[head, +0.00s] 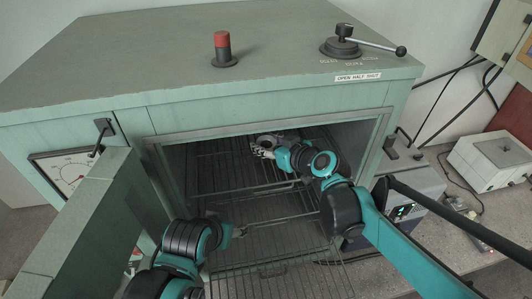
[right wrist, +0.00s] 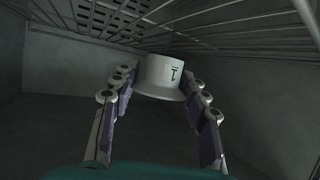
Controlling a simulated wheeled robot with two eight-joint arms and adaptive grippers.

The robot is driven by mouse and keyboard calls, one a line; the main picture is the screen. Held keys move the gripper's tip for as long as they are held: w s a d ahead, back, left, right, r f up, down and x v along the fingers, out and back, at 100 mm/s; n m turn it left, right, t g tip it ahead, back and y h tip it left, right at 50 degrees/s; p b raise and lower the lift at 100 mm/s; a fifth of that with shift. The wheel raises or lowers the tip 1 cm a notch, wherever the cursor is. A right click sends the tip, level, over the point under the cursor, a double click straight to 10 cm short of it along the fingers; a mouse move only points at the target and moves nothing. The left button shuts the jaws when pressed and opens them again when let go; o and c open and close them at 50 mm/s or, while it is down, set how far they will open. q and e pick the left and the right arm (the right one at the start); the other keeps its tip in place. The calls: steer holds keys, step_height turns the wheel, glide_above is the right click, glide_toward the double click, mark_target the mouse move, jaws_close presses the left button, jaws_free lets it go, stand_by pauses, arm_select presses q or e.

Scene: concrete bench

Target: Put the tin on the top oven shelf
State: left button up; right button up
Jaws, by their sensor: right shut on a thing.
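The tin (right wrist: 160,76) is a small pale cup shape with a dark mark on its side, seen in the right wrist view. My right gripper (head: 263,148) is inside the oven and shut on the tin, with fingers on both sides of it; in the head view the gripper largely hides it. The oven (head: 270,98) is a green cabinet with its front open.
The oven door (head: 80,225) stands open at the left. A lower wire rack (head: 285,282) sticks out toward me at the front. A grey device (head: 405,190) and a white box (head: 490,158) stand to the right of the oven.

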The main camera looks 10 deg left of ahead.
mark_target(266, 161)
steer(key=shift+f, duration=0.35)
steer(key=f, duration=0.3)
steer(key=shift+w+a+f, duration=0.1)
steer(key=shift+w+f, duration=0.1)
steer(key=shift+f, duration=0.1)
steer(key=shift+s, duration=0.1)
steer(key=shift+f, duration=0.2)
steer(key=o, duration=1.2)
steer(key=shift+r, duration=0.1)
